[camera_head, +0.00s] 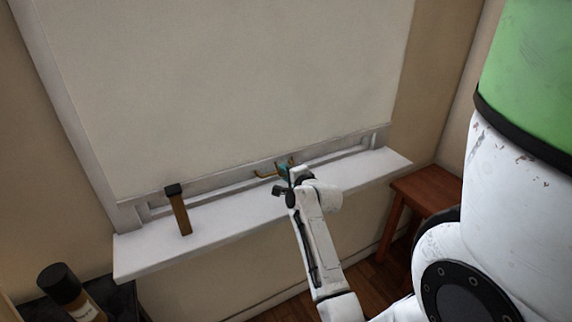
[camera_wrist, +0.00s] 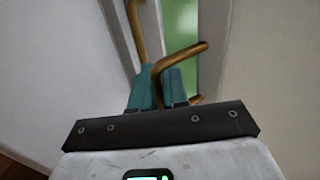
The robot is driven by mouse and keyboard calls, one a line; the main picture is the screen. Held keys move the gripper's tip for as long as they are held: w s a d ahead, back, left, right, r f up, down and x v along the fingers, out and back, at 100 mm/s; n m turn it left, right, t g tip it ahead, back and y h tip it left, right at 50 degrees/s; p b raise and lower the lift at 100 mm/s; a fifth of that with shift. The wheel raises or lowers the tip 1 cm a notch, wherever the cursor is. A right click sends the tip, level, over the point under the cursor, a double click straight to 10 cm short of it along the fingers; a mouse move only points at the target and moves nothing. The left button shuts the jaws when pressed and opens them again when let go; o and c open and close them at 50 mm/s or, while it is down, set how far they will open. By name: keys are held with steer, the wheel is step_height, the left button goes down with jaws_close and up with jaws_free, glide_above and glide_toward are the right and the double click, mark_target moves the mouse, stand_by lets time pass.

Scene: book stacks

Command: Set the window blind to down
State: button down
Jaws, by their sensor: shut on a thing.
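The window blind (camera_head: 235,80) is a large cream panel that hangs over nearly the whole window, its lower edge a little above the white sill. A brass handle (camera_head: 264,175) sits at the middle of its lower edge. My gripper (camera_head: 285,170) is at this handle. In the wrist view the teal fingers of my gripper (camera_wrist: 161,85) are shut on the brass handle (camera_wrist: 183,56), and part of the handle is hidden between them. A narrow green strip (camera_wrist: 181,20) of window shows beside the handle in the wrist view.
The white window sill (camera_head: 240,218) runs under the blind. An upright brown object with a black top (camera_head: 179,210) stands on its left part. A dark-capped bottle (camera_head: 66,290) is at lower left. A reddish wooden stool (camera_head: 428,188) stands at right.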

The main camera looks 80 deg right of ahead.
step_height(320, 180, down, 2)
steer(key=shift+f+b, duration=0.25)
steer(key=shift+b, duration=0.05)
steer(key=c, duration=1.2)
jaws_free()
steer(key=v, duration=1)
steer(key=shift+s+a+r, duration=0.15)
steer(key=shift+s+a, duration=0.1)
steer(key=shift+a, duration=0.05)
